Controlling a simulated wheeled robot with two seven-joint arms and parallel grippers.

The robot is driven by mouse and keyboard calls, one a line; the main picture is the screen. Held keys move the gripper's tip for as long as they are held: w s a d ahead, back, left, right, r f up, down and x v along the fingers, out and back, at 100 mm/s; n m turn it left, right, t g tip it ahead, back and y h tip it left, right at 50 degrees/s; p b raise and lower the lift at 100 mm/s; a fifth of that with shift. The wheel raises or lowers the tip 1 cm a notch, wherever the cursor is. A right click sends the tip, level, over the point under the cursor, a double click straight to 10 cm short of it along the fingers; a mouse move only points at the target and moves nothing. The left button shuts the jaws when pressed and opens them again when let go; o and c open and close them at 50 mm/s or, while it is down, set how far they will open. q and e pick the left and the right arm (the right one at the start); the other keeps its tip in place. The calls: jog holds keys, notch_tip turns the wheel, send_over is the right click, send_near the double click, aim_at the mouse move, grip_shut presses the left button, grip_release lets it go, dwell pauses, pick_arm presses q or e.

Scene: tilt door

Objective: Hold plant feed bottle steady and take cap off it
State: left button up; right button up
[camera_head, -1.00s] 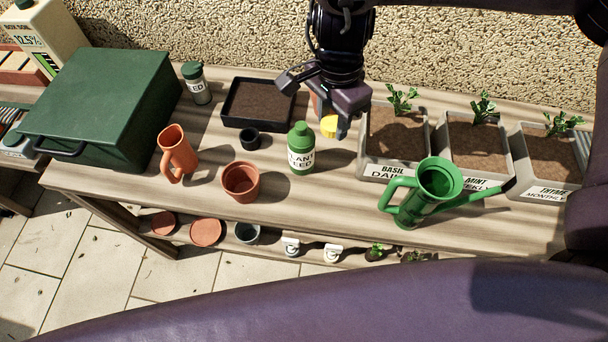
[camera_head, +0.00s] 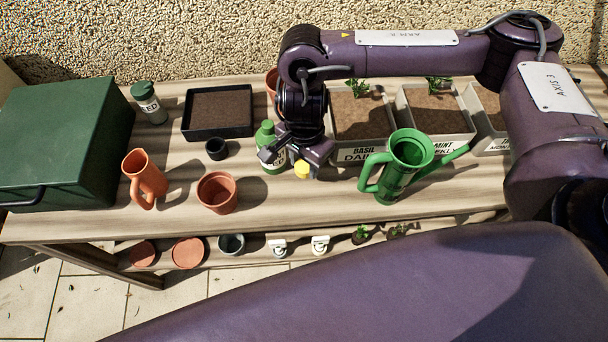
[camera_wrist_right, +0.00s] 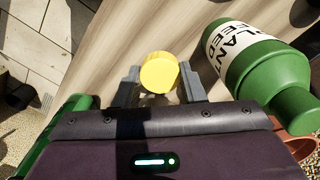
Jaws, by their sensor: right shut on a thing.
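The plant feed bottle (camera_head: 266,135) is green with a white label and stands upright on the bench, partly hidden behind my right gripper. In the right wrist view the bottle (camera_wrist_right: 265,65) lies to the right, apart from the fingers, and its green top carries no yellow cap. My right gripper (camera_head: 301,164) is shut on a yellow cap (camera_head: 302,171), just right of and in front of the bottle. The cap (camera_wrist_right: 159,72) shows between both fingertips in the wrist view. My left gripper is not in view.
A green watering can (camera_head: 408,165) stands close to the right of the gripper, with planters (camera_head: 355,152) behind. A terracotta pot (camera_head: 218,193), an orange jug (camera_head: 145,180) and a green box (camera_head: 60,140) are to the left. The bench's front strip is clear.

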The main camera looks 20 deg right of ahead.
aim_at(305, 183)
jog(key=shift+f+b, duration=0.45)
jog(key=shift+f, duration=2.65)
jog(key=shift+f, duration=0.15)
jog(key=o, duration=1.1)
jog(key=shift+r, duration=0.35)
notch_tip(305, 183, up, 12)
jog(key=shift+f+p, duration=0.15)
jog(key=shift+p, duration=0.25)
